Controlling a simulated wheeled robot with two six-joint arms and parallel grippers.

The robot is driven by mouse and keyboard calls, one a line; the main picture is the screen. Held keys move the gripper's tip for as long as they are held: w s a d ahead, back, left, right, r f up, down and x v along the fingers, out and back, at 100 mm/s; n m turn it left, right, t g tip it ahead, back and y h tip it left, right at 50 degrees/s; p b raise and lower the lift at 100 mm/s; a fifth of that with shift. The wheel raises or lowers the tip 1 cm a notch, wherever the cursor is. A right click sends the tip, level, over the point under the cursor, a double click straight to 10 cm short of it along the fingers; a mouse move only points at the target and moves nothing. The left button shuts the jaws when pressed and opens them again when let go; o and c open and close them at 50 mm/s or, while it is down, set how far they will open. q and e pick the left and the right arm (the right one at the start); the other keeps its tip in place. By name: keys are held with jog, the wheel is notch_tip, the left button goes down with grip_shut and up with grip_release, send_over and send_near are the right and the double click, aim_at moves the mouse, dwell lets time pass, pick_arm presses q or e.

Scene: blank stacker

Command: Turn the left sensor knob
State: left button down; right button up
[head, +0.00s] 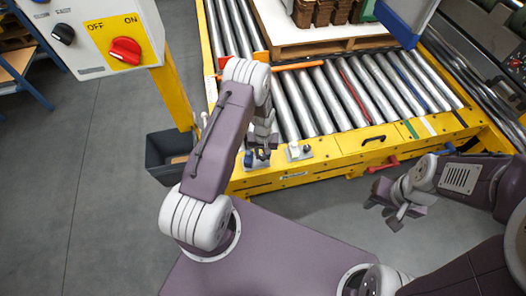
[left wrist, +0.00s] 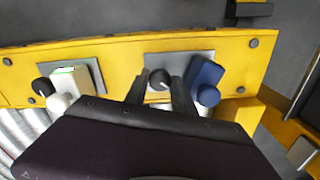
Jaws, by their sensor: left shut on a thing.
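The left sensor is a blue block (left wrist: 204,76) with a round blue cap on a grey plate (left wrist: 185,58) fixed to the yellow conveyor rail. Its dark round knob (left wrist: 159,80) sits between the two black fingers of my left gripper (left wrist: 159,88), which is shut on it. In the head view my left gripper (head: 259,156) is down at the rail and partly hides this sensor. A second sensor, a white block (left wrist: 76,82) with its own dark knob (left wrist: 43,86), is beside it; it also shows in the head view (head: 299,151). My right gripper (head: 384,211) hangs open and empty, away from the rail.
The roller conveyor (head: 340,95) lies behind the yellow rail (head: 340,160), with a pallet (head: 300,42) at the back. Red handles (head: 383,164) stick out of the rail's front. A switch panel (head: 100,35) stands upper left, above a dark bin (head: 168,160). Grey floor is clear at left.

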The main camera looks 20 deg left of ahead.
aim_at(263, 156)
pick_arm(q)
jog(key=n+p, duration=0.2)
jog(key=n, duration=0.3)
jog(key=shift+r+n, duration=0.15)
jog(key=shift+n, duration=0.15)
jog(key=n+p, duration=0.1)
jog(key=n, duration=0.3)
jog(key=shift+n+p, duration=0.4)
jog(key=shift+n, duration=0.3)
jog(key=c, duration=1.1)
grip_release()
jog(key=shift+o, duration=0.2)
notch_tip(263, 156, up, 8)
jog(key=p, duration=0.4)
jog(key=shift+r, duration=0.4)
